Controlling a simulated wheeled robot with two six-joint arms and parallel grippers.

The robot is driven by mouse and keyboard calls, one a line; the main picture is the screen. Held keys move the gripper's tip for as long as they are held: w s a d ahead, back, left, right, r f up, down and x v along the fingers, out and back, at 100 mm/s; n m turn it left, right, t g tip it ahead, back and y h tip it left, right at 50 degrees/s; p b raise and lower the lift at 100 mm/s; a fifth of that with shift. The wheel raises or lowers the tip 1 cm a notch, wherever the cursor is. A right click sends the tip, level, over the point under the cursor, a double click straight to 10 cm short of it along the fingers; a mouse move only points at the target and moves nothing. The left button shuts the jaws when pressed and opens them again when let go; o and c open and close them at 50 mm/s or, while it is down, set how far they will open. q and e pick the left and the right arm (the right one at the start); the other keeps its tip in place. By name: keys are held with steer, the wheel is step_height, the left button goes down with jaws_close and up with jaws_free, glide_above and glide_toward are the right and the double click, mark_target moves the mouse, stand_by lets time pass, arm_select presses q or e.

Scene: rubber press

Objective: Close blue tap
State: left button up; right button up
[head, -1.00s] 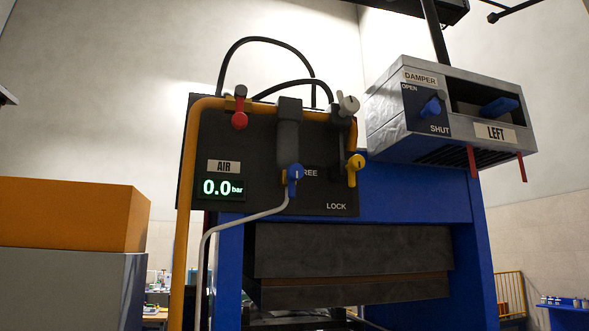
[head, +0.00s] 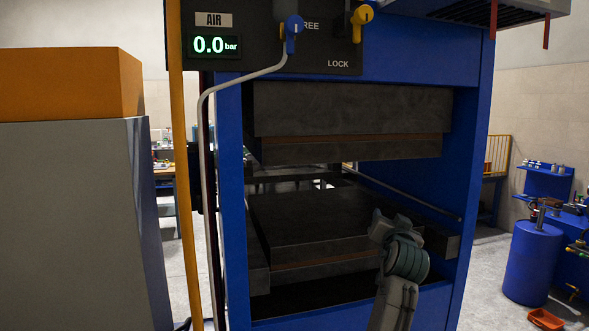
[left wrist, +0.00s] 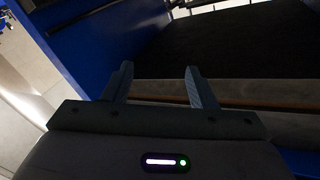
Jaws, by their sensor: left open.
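The blue tap (head: 291,30) is on the dark panel at the top of the head view, with its handle pointing down and a grey hose running off below it. My left gripper (head: 390,220) is low in front of the press opening, well below and to the right of the tap. In the left wrist view its two fingers (left wrist: 158,78) are apart with nothing between them, facing the press. The blue tap is not visible in the left wrist view. My right gripper is in neither view.
A yellow tap (head: 361,20) is right of the blue one. The AIR display (head: 215,44) reads 0.0 bar. The blue press frame (head: 232,200) and dark platens (head: 350,120) fill the middle. A grey cabinet with an orange top (head: 70,85) stands left; a blue drum (head: 532,262) stands right.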

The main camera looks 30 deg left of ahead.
arm_select(q)
steer(key=s+a+r+n+y+p, duration=0.15)
steer(key=s+r, duration=0.25)
steer(key=r, duration=0.6)
steer(key=s+r+n+y, duration=0.2)
steer(key=s+r+y, duration=0.15)
steer(key=r, duration=0.65)
steer(key=n+g+y+p, duration=0.1)
steer(key=n+g+y, duration=0.3)
steer(key=n, duration=0.5)
glide_toward(294, 24)
steer(key=f+t+y, duration=0.1)
steer(key=shift+m, duration=0.25)
steer(key=p+x, duration=0.6)
steer(key=x, duration=0.3)
steer(key=shift+w+a, duration=0.25)
steer(key=shift+a, duration=0.1)
steer(key=shift+w+a+r+p, duration=0.15)
steer(key=shift+w+a+p, duration=0.3)
steer(key=shift+w, duration=0.2)
steer(key=shift+s, duration=0.1)
steer(key=c, duration=1)
